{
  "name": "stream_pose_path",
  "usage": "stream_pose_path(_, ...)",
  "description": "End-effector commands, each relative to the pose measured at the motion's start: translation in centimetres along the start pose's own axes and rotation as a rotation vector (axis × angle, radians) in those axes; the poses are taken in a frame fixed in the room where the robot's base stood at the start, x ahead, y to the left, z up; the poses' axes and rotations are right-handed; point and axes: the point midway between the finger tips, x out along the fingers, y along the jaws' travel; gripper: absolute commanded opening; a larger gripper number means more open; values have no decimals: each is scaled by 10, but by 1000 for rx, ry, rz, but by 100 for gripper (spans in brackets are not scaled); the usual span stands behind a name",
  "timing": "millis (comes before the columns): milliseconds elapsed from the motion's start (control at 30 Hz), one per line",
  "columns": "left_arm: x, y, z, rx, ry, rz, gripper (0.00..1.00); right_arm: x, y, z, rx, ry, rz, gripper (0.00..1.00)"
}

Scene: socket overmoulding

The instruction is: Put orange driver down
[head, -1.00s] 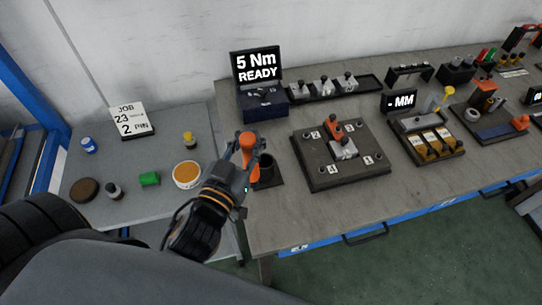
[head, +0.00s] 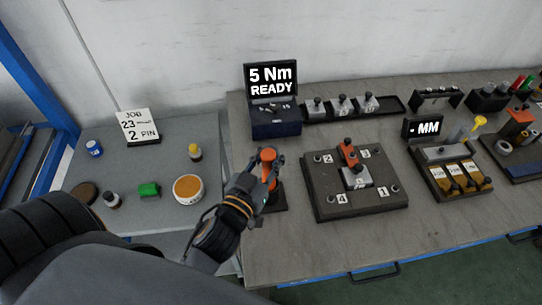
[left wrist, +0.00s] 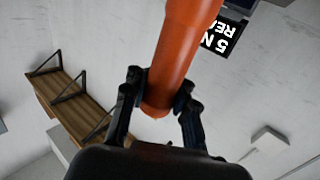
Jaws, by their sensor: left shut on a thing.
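The orange driver (head: 267,156) stands roughly upright in my left gripper (head: 268,172), at the left end of the grey bench. The gripper is shut around it. In the left wrist view the driver (left wrist: 180,50) runs up out of the picture between the two dark fingers (left wrist: 158,90). Below the driver is a dark holder with a flat base (head: 278,207). The driver and gripper hide the holder's cup, and I cannot tell whether the driver's lower end is inside it. My right gripper is not in view.
A dark fixture plate (head: 330,205) with a grey and orange part lies just right of the holder. A blue box with a "5 Nm READY" screen (head: 271,80) stands behind.

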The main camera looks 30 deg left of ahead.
Motion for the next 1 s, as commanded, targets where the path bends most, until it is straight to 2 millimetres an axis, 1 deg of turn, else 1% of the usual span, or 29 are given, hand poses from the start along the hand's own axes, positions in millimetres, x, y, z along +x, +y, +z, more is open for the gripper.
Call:
stream_pose_path(100, 0, 0, 3, -1, 4, 1, 0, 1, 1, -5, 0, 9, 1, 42)
stream_pose_path(267, 0, 0, 2, 0, 4, 1, 0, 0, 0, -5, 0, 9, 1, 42)
stream_pose_path(400, 0, 0, 6, -1, 4, 1, 0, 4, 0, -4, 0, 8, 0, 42)
stream_pose_path(433, 0, 0, 7, 0, 1, 1, 23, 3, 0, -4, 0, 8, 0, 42)
stream_pose_path(467, 0, 0, 6, 0, 1, 1, 29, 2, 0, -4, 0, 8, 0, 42)
stream_pose_path(500, 0, 0, 6, 0, 1, 1, 38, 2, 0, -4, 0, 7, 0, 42)
stream_pose_path(567, 0, 0, 6, 0, 1, 1, 49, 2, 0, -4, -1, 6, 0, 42)
stream_pose_path(833, 0, 0, 6, 0, 1, 1, 49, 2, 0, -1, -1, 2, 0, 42)
stream_pose_path(933, 0, 0, 2, 0, 1, 1, 49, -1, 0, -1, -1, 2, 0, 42)
stream_pose_path(1000, -6, 0, 6, -1, -1, 1, 49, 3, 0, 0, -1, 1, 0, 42)
